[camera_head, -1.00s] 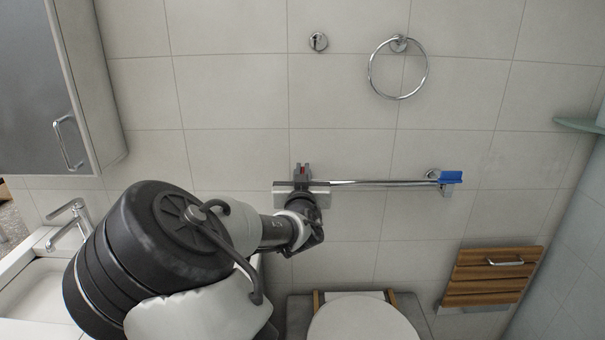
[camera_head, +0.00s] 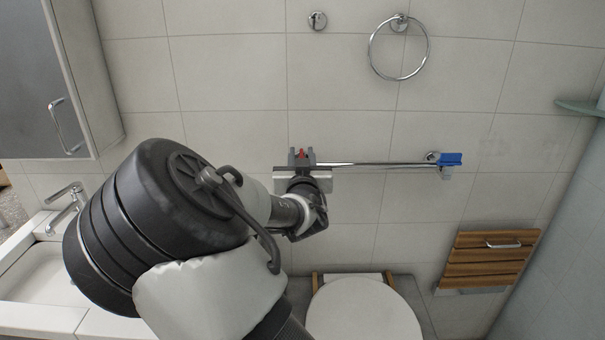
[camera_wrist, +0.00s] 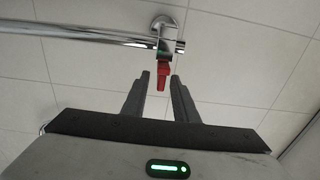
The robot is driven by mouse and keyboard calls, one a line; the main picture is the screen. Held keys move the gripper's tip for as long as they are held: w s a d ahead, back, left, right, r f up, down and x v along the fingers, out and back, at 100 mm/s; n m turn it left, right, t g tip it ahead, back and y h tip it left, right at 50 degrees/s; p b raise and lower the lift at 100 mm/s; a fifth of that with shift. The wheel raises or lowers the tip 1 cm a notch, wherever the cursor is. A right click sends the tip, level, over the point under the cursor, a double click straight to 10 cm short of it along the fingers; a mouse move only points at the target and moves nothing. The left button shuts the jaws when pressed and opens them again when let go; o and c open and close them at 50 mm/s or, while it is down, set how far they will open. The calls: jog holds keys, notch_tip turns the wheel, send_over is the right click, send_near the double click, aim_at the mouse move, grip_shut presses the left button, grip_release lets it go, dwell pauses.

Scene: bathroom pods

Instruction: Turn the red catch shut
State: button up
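The red catch (camera_wrist: 164,76) hangs below a chrome fitting at the end of a chrome rail (camera_wrist: 90,33) in the wrist view. In the head view only a small bit of the red catch (camera_head: 301,153) shows, at the rail's left end. My gripper (camera_wrist: 159,77) is open, with one dark finger on each side of the catch. The right finger looks closer to it than the left. I cannot tell whether either finger touches it. In the head view my gripper (camera_head: 302,158) hides most of the catch and its mount.
A blue piece (camera_head: 451,159) sits at the rail's right end. A towel ring (camera_head: 399,77) and a chrome hook (camera_head: 317,21) are on the wall above. A toilet (camera_head: 362,310) is below, a wooden folding seat (camera_head: 487,262) lower right, and a basin (camera_head: 45,275) left.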

jog(key=s+p, duration=0.1)
jog(key=s, duration=1.5)
jog(key=shift+d, duration=0.2)
